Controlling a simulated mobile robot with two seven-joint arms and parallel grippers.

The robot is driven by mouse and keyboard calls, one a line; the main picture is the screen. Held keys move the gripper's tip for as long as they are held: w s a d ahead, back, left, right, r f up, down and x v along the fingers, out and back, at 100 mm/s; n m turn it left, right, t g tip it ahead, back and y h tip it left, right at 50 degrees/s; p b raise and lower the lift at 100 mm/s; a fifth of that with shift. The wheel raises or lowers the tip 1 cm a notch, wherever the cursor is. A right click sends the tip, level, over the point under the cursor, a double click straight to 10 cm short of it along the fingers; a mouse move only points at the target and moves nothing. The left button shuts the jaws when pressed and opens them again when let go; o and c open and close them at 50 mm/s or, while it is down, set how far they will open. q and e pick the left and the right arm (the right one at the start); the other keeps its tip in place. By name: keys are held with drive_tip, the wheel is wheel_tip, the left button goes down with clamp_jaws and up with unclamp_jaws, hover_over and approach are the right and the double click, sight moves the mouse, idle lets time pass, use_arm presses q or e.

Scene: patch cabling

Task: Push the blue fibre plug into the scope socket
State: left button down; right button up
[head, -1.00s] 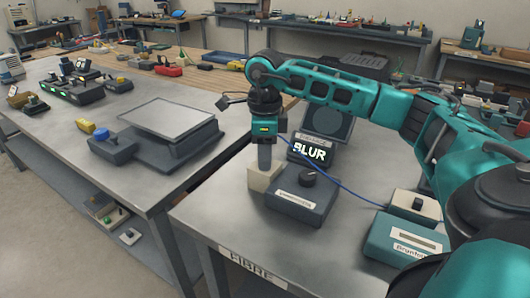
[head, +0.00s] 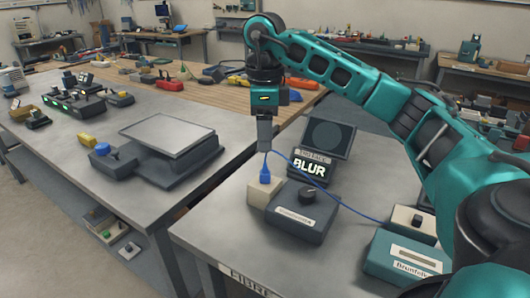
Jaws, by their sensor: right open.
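The blue fibre plug (head: 265,175) stands upright at the top of a cream block (head: 257,194) on the table labelled FIBRE. Its thin blue cable (head: 335,190) arcs to the right, toward a cream box. A dark scope box with a knob (head: 297,214) sits right beside the cream block, and the screen behind it reads BLUR (head: 309,167). How deep the plug sits in the socket cannot be told. My right gripper (head: 264,147) points down directly above the plug, apart from it and empty. My left gripper is not in view.
A teal box (head: 405,257) and a cream box with a black knob (head: 412,222) stand at the right. A dark monitor (head: 328,136) stands behind the BLUR screen. A scale-like device (head: 165,137) sits on the left table. The FIBRE table's front left is clear.

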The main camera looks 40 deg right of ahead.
wheel_tip(320, 180, up, 3)
drive_tip(key=shift+r+p, duration=0.1)
drive_tip(key=shift+p, duration=0.3)
idle(0.4)
